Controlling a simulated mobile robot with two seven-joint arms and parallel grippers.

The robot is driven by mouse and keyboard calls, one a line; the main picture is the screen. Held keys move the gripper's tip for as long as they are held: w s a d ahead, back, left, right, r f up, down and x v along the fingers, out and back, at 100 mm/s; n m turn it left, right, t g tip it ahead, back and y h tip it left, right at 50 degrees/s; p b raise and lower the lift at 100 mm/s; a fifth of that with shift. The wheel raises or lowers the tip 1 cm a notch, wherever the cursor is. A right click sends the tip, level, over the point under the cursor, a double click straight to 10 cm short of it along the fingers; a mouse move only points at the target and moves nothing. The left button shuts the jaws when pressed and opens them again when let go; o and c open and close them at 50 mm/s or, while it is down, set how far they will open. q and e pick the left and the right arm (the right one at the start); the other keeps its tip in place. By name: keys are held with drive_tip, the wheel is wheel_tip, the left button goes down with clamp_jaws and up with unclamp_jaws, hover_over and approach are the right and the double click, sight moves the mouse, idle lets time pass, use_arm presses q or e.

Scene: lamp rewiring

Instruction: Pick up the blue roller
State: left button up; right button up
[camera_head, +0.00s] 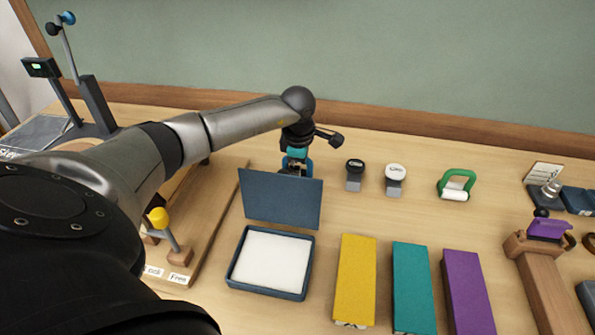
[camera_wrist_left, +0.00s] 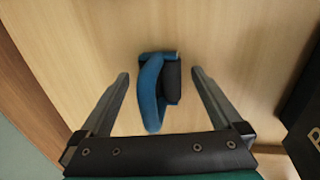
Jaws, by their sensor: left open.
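The blue roller (camera_wrist_left: 150,92) has a curved blue handle and a dark roller. In the left wrist view it lies on the wooden table between the two fingers of my left gripper (camera_wrist_left: 160,75). The fingers are open, with a gap on each side of it. In the head view only bits of the blue roller (camera_head: 308,167) show below my left gripper (camera_head: 297,156), behind the raised lid of the blue box. The lid and gripper hide most of it. My right gripper is in neither view.
The open dark-blue box (camera_head: 234,262) holds a white pad; its lid (camera_head: 281,198) stands up close in front of the gripper. Two stamps (camera_head: 355,174) (camera_head: 395,178) and a green-handled roller (camera_head: 456,176) stand to the right. Yellow (camera_head: 356,275), teal (camera_head: 413,285) and purple (camera_head: 467,290) blocks lie in front.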

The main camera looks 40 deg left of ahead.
use_arm(q)
drive_tip(key=shift+c, duration=0.2)
drive_tip(key=shift+r, duration=0.1)
drive_tip(key=c, duration=1.5)
drive_tip(key=shift+o, duration=0.2)
wheel_tip(320, 180, up, 20)
drive_tip(key=p, duration=0.2)
